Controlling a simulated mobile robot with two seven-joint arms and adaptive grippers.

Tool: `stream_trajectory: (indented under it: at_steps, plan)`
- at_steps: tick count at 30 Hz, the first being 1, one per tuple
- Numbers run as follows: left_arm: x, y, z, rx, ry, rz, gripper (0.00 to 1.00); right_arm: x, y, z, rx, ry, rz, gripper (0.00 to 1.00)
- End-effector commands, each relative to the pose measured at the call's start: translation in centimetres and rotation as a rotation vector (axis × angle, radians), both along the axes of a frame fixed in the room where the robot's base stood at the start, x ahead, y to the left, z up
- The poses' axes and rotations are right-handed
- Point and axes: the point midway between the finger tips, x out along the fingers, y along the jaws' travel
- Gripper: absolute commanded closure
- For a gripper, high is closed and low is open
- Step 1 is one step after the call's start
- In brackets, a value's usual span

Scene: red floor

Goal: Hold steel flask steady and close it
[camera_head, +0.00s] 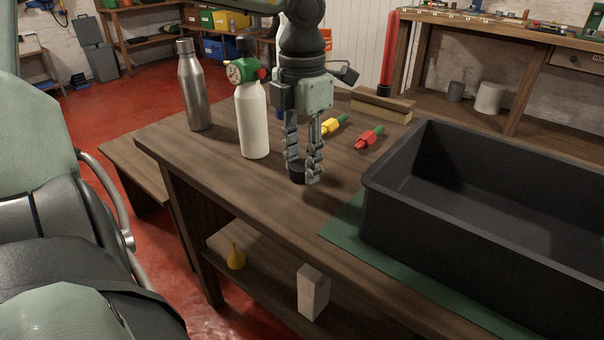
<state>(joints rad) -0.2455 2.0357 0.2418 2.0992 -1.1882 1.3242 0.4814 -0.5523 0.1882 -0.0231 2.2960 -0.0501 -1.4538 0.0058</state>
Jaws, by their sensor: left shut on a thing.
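The steel flask (195,92) stands upright near the left end of the wooden table (240,200), with a narrow neck at its top. No gripper touches it. My left gripper (303,172) reaches down from above over the middle of the table, to the right of the flask. It is shut on a small black cap (298,175), low at the tabletop. I cannot tell whether the cap still touches the wood. My right gripper is not in view.
A white bottle (253,122) with a green valve and gauge stands between the flask and my left gripper. Yellow-green (334,124) and red-green (368,138) pieces lie behind the gripper. A large black bin (410,212) on a green mat (345,228) fills the right side.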

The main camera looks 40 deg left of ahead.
Motion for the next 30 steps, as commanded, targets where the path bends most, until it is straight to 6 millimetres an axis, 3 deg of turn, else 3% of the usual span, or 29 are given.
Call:
stream_trajectory:
  at_steps: [1, 15, 22, 30]
  plan:
    - [-0.1, 0.0, 1.3, 0.001, -0.006, -0.001, 0.76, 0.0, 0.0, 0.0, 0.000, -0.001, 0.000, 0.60]
    - [-8.5, -1.5, 6.0, -0.001, -0.007, -0.001, 0.76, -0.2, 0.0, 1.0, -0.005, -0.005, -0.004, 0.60]
    - [-10.7, -1.8, 7.3, 0.002, -0.004, -0.001, 0.76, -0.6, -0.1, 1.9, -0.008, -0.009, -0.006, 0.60]
    - [-11.5, -1.9, 7.7, 0.001, 0.000, -0.001, 0.76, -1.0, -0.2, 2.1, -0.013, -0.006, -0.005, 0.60]
